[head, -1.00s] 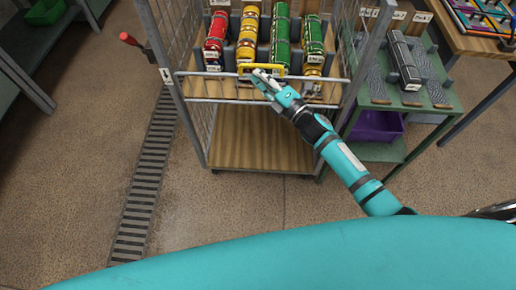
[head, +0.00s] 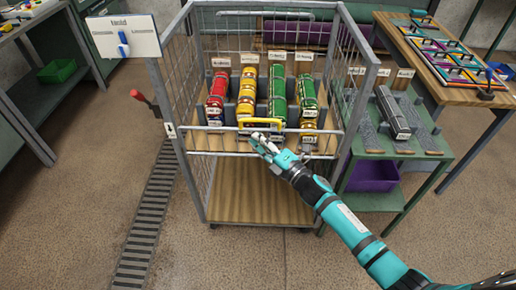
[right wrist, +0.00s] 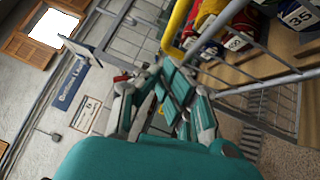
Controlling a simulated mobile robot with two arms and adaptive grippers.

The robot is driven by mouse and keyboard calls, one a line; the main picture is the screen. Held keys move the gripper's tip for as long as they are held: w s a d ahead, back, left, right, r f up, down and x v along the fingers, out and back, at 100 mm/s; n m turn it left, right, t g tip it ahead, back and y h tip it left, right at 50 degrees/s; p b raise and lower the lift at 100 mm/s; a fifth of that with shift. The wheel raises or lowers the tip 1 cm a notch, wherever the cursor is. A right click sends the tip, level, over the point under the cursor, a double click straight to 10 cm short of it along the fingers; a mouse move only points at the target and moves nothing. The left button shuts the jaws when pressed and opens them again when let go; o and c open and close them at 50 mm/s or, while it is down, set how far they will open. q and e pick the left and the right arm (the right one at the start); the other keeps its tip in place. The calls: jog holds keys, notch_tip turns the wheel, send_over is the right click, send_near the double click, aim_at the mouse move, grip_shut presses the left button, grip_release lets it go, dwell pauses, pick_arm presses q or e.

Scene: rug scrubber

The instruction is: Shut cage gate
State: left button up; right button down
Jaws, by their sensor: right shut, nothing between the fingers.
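The wire cage trolley (head: 203,183) stands in the middle of the head view. Its low front gate (head: 205,128) is a wire panel with a yellow handle (head: 262,121), lying across the front; whether it is latched I cannot tell. My right gripper (head: 260,141) is shut and empty, just in front of and below the handle. In the right wrist view the fingers (right wrist: 168,100) show near the gate bars, with the yellow handle (right wrist: 176,28) above them, not between them. A red-tipped lever (head: 142,98) sticks out at the cage's left post. My left gripper is not in view.
Red, yellow and green cylinders (head: 278,100) lie in rows on the cage's wooden shelf. A green side table (head: 432,170) with a purple bin (head: 372,176) stands close on the right. A floor grate (head: 146,225) runs at left; the floor in front is clear.

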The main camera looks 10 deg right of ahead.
jog(key=b+v, duration=0.1)
jog(key=v, duration=0.9)
jog(key=s+d+f+m+g+h, duration=0.2)
jog(key=s+f+m+h, duration=0.15)
jog(key=f, duration=0.65)
jog(key=s+d+f+m+g+h, duration=0.25)
jog(key=f+m, duration=0.25)
jog(key=f, duration=0.6)
jog(key=s+d+f+m+g+h, duration=0.1)
jog(key=s+d+f+m+h, duration=0.25)
jog(key=f, duration=0.65)
jog(key=s+f+m+g, duration=0.5)
jog(key=s+f+m, duration=0.1)
jog(key=s+f, duration=0.8)
pick_arm(q)
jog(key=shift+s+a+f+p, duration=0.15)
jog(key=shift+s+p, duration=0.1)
jog(key=shift+p, duration=0.2)
pick_arm(e)
jog(key=s+a+f+m+g, duration=0.1)
jog(key=s+f+m+g, duration=0.1)
jog(key=s, duration=0.8)
jog(key=s+a+f+m+g, duration=0.2)
jog(key=s+f+g, duration=0.1)
jog(key=s, duration=0.8)
jog(key=shift+s+a+f+m, duration=0.15)
jog(key=shift+f+m, duration=0.25)
